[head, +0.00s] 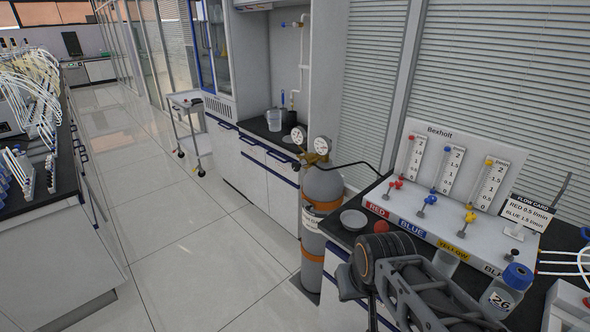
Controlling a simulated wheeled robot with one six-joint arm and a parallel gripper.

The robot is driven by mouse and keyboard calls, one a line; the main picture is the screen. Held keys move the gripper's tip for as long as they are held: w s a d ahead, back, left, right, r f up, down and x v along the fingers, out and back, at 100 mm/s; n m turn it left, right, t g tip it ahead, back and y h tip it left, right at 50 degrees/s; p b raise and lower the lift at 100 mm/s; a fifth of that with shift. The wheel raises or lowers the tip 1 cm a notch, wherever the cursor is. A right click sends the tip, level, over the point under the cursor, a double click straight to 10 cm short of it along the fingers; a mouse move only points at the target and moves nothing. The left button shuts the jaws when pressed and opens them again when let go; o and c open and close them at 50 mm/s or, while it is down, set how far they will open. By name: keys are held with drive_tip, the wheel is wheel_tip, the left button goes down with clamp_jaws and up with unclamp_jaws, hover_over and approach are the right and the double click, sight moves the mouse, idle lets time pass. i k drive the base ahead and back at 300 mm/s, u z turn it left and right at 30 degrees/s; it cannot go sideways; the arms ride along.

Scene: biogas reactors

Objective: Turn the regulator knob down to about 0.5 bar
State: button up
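The grey gas cylinder (322,187) with orange bands stands upright beside the right-hand bench. A brass regulator (312,158) sits on its top, with two round white-faced gauges, the left gauge (299,135) and the right gauge (322,145). A small dark part at the regulator's left side (297,166) may be the knob; it is too small to be sure. The gauge needles cannot be read. My dark arm reaches in from the bottom right, in front of the bench and right of the cylinder. I cannot make out my gripper's fingers.
A flow panel (480,150) with red, blue and yellow valves stands on the right bench. A flow card (527,212) reads red 0.5, blue 1.5. A dish (353,220) and a bottle labelled 26 (507,291) stand near my arm. The tiled floor (190,240) left of the cylinder is clear.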

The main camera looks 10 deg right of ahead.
sight(296, 166)
drive_tip(key=k, duration=0.55)
drive_tip(key=u, duration=0.6)
drive_tip(key=i, duration=0.7)
drive_tip(key=u, duration=0.45)
drive_tip(key=i, duration=1.1)
drive_tip(key=z, duration=0.3)
